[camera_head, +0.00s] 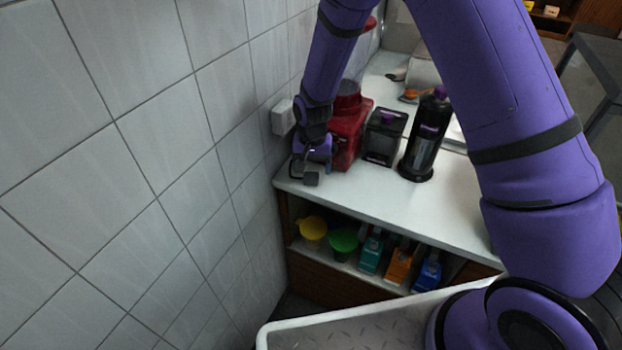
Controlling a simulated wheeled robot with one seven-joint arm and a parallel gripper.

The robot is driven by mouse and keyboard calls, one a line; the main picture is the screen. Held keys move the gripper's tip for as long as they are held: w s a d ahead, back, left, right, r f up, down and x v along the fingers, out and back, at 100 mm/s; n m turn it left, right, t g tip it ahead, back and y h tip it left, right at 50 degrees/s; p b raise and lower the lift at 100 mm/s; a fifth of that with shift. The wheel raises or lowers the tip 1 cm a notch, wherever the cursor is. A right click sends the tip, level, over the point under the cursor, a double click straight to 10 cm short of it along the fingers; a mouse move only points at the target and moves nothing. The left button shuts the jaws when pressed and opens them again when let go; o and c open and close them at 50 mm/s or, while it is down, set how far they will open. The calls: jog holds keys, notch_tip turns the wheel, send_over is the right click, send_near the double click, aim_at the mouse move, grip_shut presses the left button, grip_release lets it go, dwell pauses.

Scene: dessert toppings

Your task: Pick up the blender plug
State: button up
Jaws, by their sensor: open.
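A red blender (349,132) stands at the back left of the white counter (425,200), partly hidden behind my arm. My gripper (305,177) is at the counter's left end, low over the surface, just in front of the blender's left side. It is open, with its dark fingers pointing down. I cannot make out the blender plug; it may be hidden by the gripper or too small to tell. A white socket box (283,117) is on the tiled wall, left of my arm.
A dark clear-sided container (384,137) and a tall black bottle (426,135) stand right of the blender. Below, a shelf holds a yellow bowl (312,228), a green bowl (344,241) and several cartons (398,264). The tiled wall (130,150) closes off the left. The counter's front is clear.

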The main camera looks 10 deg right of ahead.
aim_at(311, 176)
jog(key=shift+w+a+f, duration=0.1)
jog(key=shift+w+f, duration=0.05)
jog(key=shift+f, duration=1.1)
jog(key=shift+w+a+f, duration=0.1)
jog(key=shift+f, duration=1.15)
jog(key=c, duration=1.1)
jog(key=shift+o, duration=0.2)
jog(key=shift+r, duration=0.15)
